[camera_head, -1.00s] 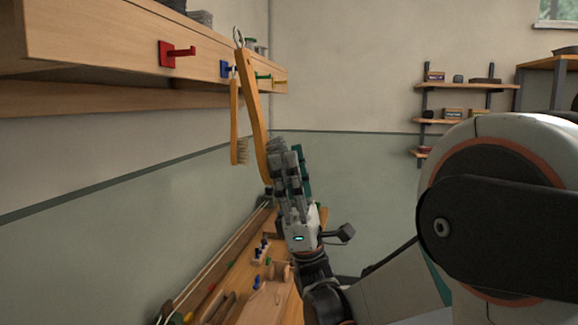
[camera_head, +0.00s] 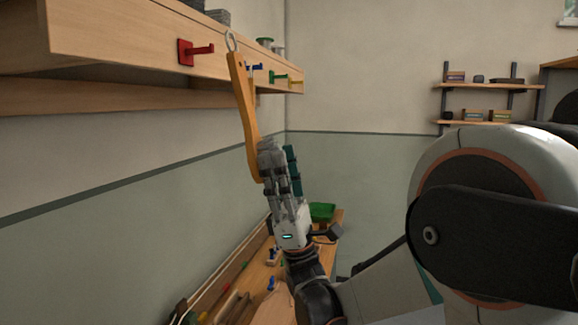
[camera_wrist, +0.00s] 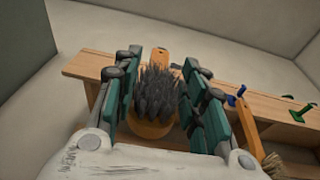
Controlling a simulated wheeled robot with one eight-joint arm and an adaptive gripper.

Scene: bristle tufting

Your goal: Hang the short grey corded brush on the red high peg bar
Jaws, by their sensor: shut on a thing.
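The corded brush has an orange wooden handle (camera_head: 243,100) with a pale cord loop at its upper end, and dark grey bristles (camera_wrist: 157,92) that show in the wrist view. My gripper (camera_head: 278,165) is shut on the brush's lower end and holds it nearly upright, the loop up. In the wrist view the brush lies between the fingers of my gripper (camera_wrist: 158,95). The red peg (camera_head: 195,51) sticks out from the wooden bar (camera_head: 120,40) on the left wall. The loop shows just right of the red peg's tip in the head view; their gap in depth I cannot tell.
A blue peg (camera_head: 256,67) and a green peg (camera_head: 279,78) sit farther along the bar. Another brush (camera_wrist: 255,140) hangs at the blue peg. Below is a workbench (camera_head: 262,275) with small items and a green box (camera_head: 321,211).

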